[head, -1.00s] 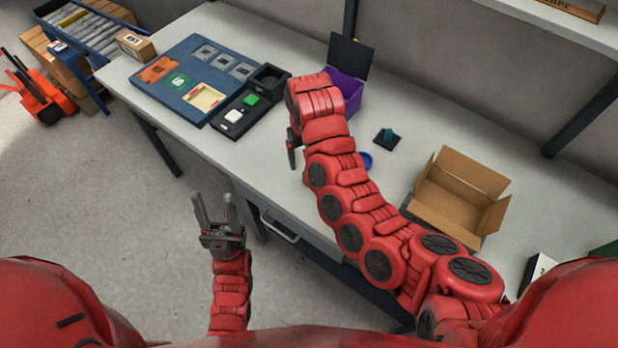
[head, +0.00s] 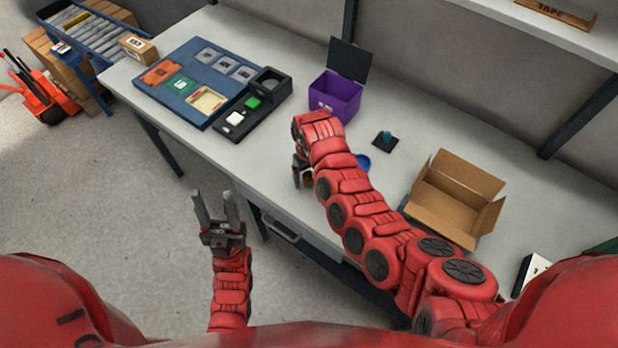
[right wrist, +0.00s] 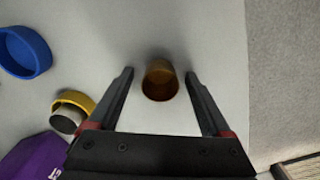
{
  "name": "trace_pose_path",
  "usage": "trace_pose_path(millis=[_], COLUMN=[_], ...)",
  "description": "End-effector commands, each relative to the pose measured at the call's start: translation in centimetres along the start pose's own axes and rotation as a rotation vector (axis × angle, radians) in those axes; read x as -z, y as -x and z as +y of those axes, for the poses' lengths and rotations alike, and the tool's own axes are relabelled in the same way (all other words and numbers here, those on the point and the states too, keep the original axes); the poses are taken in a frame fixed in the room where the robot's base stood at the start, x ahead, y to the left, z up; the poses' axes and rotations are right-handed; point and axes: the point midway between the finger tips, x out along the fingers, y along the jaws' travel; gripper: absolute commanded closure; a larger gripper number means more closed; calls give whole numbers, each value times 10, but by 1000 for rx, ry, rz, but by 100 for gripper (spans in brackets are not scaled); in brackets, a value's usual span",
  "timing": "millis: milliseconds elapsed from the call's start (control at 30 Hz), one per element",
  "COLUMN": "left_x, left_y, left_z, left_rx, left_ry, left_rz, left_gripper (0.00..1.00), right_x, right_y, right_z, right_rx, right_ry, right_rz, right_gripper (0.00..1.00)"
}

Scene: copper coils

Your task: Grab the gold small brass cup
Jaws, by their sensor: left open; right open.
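A small brownish-gold cup (right wrist: 160,82) stands on the table, between the two fingers of my right gripper (right wrist: 159,73) in the right wrist view. There is a gap on each side, and neither finger visibly touches it. In the head view my right gripper (head: 300,178) points down at the table's front part, and only a sliver of gold shows beside it; the arm hides the rest. My left gripper (head: 212,202) is open and empty, in front of the table edge.
In the right wrist view a yellow ring-like piece with a grey part (right wrist: 70,112), a blue round dish (right wrist: 25,52) and a purple box (right wrist: 35,158) lie to the left. An open cardboard box (head: 450,205) stands right of my right arm.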

Motion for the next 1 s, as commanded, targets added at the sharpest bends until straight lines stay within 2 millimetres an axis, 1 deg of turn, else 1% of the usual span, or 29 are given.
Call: trace_pose_path(millis=[100, 267, 400, 467, 500, 567, 867, 1000], left_x=[0, 0, 0, 0, 0, 0, 0, -1], left_y=[0, 0, 0, 0, 0, 0, 1, 4], left_z=[0, 0, 0, 0, 0, 0, 0, 0], left_rx=[0, 0, 0, 0, 0, 0, 0, 0], left_ry=[0, 0, 0, 0, 0, 0, 0, 0], left_rz=[0, 0, 0, 0, 0, 0, 0, 0], left_gripper=[50, 50, 50, 50, 50, 50, 50, 50], right_x=[0, 0, 0, 0, 0, 0, 0, 1], right_y=[0, 0, 0, 0, 0, 0, 0, 4], right_z=[0, 0, 0, 0, 0, 0, 0, -1], right_rx=[0, 0, 0, 0, 0, 0, 0, 0], right_ry=[0, 0, 0, 0, 0, 0, 0, 0], right_rz=[0, 0, 0, 0, 0, 0, 0, 1], right_gripper=[17, 46, 71, 82, 89, 100, 100, 100])
